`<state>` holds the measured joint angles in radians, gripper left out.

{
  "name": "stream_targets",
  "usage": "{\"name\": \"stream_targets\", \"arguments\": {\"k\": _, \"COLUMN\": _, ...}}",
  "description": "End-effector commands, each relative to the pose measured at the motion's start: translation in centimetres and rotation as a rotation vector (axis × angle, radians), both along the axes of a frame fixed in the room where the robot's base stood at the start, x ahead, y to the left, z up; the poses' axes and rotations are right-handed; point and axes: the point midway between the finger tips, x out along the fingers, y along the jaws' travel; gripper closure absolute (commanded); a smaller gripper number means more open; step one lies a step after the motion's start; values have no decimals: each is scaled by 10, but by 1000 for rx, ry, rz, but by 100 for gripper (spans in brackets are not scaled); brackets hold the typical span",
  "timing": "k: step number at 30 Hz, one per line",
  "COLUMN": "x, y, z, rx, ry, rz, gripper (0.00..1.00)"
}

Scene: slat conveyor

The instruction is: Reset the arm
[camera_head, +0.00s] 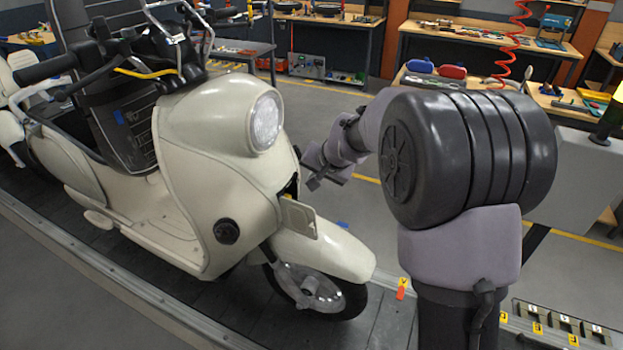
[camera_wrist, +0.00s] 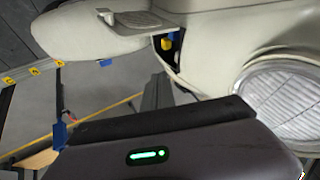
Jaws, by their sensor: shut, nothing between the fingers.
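My arm reaches in from the right in the head view, its large dark ribbed joint close to the camera. My gripper (camera_head: 312,178) is at the arm's far end, close in front of the scooter's front panel; its fingers are small and partly hidden, and it looks shut and empty. The cream scooter (camera_head: 200,160) stands upright on the slat conveyor (camera_head: 240,315). My own dark housing with a green light fills the bottom of that view.
A front opening in the scooter shows a yellow and blue part (camera_wrist: 168,43). An orange tag (camera_head: 401,288) stands at the conveyor edge. A rack of numbered slots (camera_head: 560,325) is at the lower right. Workbenches (camera_head: 480,32) line the back, with open grey floor before them.

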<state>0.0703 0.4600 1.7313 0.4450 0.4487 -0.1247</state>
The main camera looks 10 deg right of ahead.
Motion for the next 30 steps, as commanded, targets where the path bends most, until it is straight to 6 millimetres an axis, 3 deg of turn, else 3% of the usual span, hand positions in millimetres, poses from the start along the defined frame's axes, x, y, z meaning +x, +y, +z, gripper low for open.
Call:
{"name": "stream_targets", "arguments": {"k": 10, "x": -1, "y": 0, "z": 0, "rx": -1, "ry": 0, "rz": 1, "gripper": 100}}
{"name": "stream_targets", "arguments": {"k": 13, "x": -23, "y": 6, "z": 12, "rx": 1, "ry": -3, "rz": 16, "gripper": 100}}
{"name": "stream_targets", "arguments": {"k": 14, "x": -39, "y": 10, "z": 18, "rx": -1, "ry": -3, "rz": 27, "gripper": 100}}
{"name": "stream_targets", "arguments": {"k": 16, "x": -90, "y": 20, "z": 32, "rx": -5, "ry": 3, "rz": 57, "gripper": 100}}
{"name": "stream_targets", "arguments": {"k": 18, "x": -156, "y": 28, "z": 36, "rx": -13, "ry": 16, "rz": 85, "gripper": 100}}
{"name": "stream_targets", "arguments": {"k": 21, "x": -249, "y": 35, "z": 23, "rx": -33, "ry": 40, "rz": 113, "gripper": 100}}
{"name": "stream_targets", "arguments": {"k": 24, "x": -320, "y": 35, "z": -4, "rx": -55, "ry": 61, "rz": 124, "gripper": 100}}
{"name": "stream_targets", "arguments": {"k": 27, "x": -361, "y": 34, "z": -25, "rx": -70, "ry": 75, "rz": 126, "gripper": 100}}
{"name": "stream_targets", "arguments": {"k": 30, "x": -376, "y": 33, "z": -33, "rx": -76, "ry": 83, "rz": 124, "gripper": 100}}
